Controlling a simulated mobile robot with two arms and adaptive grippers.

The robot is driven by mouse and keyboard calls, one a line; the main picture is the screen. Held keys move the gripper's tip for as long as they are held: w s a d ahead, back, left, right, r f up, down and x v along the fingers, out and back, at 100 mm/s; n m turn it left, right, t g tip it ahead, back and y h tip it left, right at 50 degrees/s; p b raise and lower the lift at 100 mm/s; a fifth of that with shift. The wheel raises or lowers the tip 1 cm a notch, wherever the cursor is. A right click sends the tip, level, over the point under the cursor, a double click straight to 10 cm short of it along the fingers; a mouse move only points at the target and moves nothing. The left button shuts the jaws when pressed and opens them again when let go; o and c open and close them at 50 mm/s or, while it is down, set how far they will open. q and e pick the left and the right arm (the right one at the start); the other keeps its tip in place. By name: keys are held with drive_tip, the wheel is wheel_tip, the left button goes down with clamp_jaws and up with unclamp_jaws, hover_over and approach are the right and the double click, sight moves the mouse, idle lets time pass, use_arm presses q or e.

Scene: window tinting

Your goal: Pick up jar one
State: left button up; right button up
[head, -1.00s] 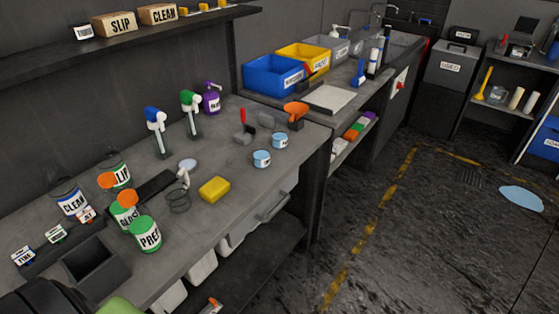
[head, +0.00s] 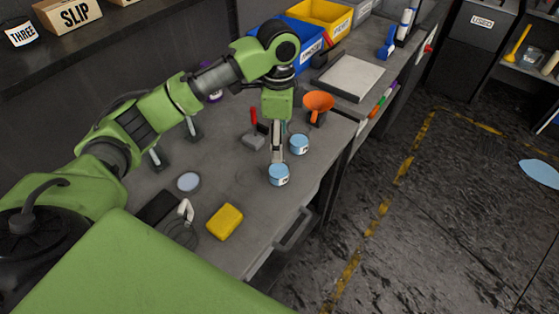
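Two small light-blue jars stand on the grey workbench (head: 245,190) in the head view. The nearer jar (head: 279,176) is close to the bench's front edge. The farther jar (head: 299,145) is just behind it to the right. Their labels are too small to read, so I cannot tell which is jar one. My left gripper (head: 277,156) points down right at the top of the nearer jar, its fingers seen edge-on. Whether they touch or grip the jar is unclear. My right gripper is not in view.
An orange funnel (head: 318,104) and a grey block with a red-handled tool (head: 253,138) stand near the jars. A yellow sponge (head: 225,221), a round lid (head: 188,182) and a wire holder (head: 180,229) lie nearer. Blue (head: 306,45) and yellow bins (head: 323,18) are behind.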

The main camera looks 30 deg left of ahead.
sight(279, 167)
use_arm(q)
drive_tip(key=shift+a+r, duration=0.15)
drive_tip(key=shift+a, duration=0.15)
drive_tip(key=f, duration=0.1)
drive_tip(key=f+p, duration=0.1)
drive_tip(key=f, duration=0.1)
drive_tip(key=s+f, duration=0.1)
drive_tip(key=f, duration=0.1)
drive_tip(key=shift+d, duration=0.35)
drive_tip(key=shift+w+a+f+p, duration=0.1)
drive_tip(key=shift+f+p, duration=0.1)
drive_tip(key=shift+f, duration=0.4)
drive_tip(key=shift+w+a+f+p, duration=0.1)
drive_tip(key=shift+f+p, duration=0.05)
drive_tip(key=shift+f, duration=0.4)
drive_tip(key=shift+w+d+f+p, duration=0.1)
drive_tip(key=shift+w+f+p, duration=0.05)
drive_tip(key=shift+f+p, duration=0.7)
drive_tip(key=f, duration=0.2)
drive_tip(key=shift+w+f, duration=0.2)
drive_tip(key=shift+f, duration=0.7)
drive_tip(key=c, duration=1.2)
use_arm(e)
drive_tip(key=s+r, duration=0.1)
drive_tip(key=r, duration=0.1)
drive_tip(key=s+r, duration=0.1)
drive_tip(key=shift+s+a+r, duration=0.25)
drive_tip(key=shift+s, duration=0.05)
